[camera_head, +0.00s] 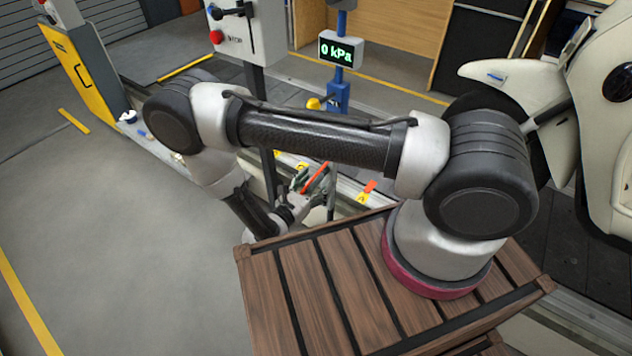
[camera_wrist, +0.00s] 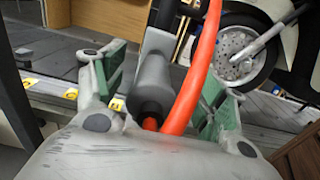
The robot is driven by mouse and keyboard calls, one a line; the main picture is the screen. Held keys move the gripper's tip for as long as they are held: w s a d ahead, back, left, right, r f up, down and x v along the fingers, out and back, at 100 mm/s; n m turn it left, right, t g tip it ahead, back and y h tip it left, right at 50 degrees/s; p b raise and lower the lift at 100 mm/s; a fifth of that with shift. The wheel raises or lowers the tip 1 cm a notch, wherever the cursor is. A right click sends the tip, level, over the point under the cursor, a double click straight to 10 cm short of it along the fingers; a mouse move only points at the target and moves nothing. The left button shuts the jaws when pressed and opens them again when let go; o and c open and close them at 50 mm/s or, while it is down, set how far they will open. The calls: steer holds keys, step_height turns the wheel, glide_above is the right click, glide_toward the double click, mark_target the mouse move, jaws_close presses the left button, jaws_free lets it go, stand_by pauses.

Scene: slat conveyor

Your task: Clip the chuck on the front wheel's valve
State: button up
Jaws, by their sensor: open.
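My gripper (camera_head: 306,187) is low beyond the wooden slats in the head view. In the wrist view its green-padded fingers (camera_wrist: 170,80) are spread apart. The chuck (camera_wrist: 152,82), a dark grey cylinder, shows between the fingers, with a gap to the left pad. I cannot tell whether it touches the right one. An orange hose (camera_wrist: 198,75) runs beside it, and a small orange piece shows at its lower end. The front wheel (camera_wrist: 240,55), with a silver brake disc, is beyond the right finger. I cannot make out its valve.
A blue post carries a display (camera_head: 341,51) reading 0 kPa. A grey control box (camera_head: 240,30) with a red button stands left of it. The cream scooter (camera_head: 605,120) stands at right. Yellow markers (camera_head: 362,198) line the conveyor edge.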

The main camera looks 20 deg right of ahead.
mark_target(304, 192)
steer(key=v, duration=0.5)
steer(key=shift+w+a, duration=0.2)
steer(key=shift+w, duration=0.05)
steer(key=shift+a, duration=0.1)
